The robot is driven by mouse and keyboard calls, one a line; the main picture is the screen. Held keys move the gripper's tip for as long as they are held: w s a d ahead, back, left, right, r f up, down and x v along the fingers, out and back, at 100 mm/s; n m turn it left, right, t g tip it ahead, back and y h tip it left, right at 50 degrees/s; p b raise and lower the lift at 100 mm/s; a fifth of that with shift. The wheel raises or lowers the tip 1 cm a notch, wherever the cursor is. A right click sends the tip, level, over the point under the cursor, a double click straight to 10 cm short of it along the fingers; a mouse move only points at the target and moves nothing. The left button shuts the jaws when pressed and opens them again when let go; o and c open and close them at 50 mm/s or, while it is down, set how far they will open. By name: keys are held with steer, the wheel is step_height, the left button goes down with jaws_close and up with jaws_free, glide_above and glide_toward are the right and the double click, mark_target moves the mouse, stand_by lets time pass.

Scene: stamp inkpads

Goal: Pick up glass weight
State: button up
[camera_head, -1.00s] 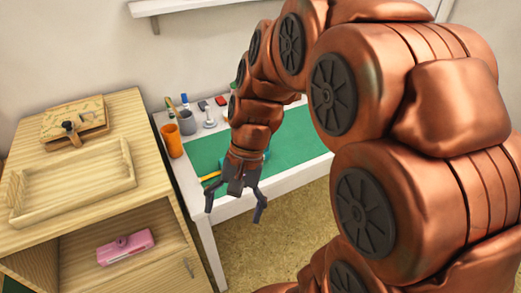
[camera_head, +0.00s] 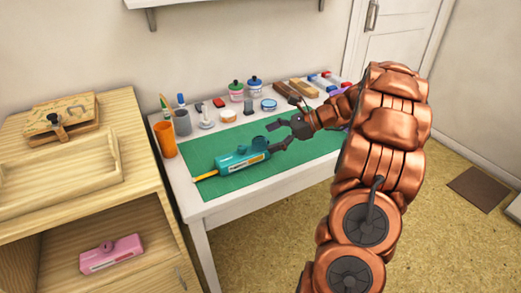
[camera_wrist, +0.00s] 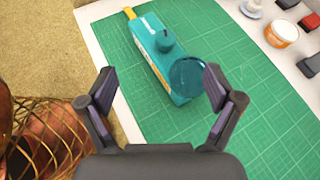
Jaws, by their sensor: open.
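The glass weight (camera_wrist: 188,75) looks like a clear, teal-tinted round disc in the wrist view. It overlaps the near end of a teal stamp-like device (camera_wrist: 158,55); whether it lies on the device or beside it, I cannot tell. In the head view the glass weight (camera_head: 260,142) is small and hard to make out at the right end of the teal device (camera_head: 232,163). My gripper (camera_wrist: 158,82) is open and empty, and the glass shows close to its right finger. In the head view my gripper (camera_head: 271,137) reaches in from the right over the green mat.
The green cutting mat (camera_head: 300,157) covers most of the white table, with free room right of the device. A yellow pencil (camera_head: 205,176) lies at its left end. Jars, tins, cups and blocks line the back edge. A wooden cabinet (camera_head: 110,205) stands left, holding a pink device (camera_head: 111,254).

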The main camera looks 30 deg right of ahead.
mark_target(267, 140)
steer(key=d, duration=0.2)
steer(key=d+f+m+t, duration=0.1)
steer(key=d, duration=0.1)
steer(key=d+f+m, duration=0.1)
steer(key=d, duration=0.1)
steer(key=shift+w+f+t+b, duration=0.1)
steer(key=shift+w+t+b, duration=0.2)
steer(key=shift+t+b, duration=0.1)
steer(key=shift+x, duration=3.75)
steer(key=shift+s+a, duration=0.15)
steer(key=c, duration=1.5)
steer(key=shift+r, duration=0.2)
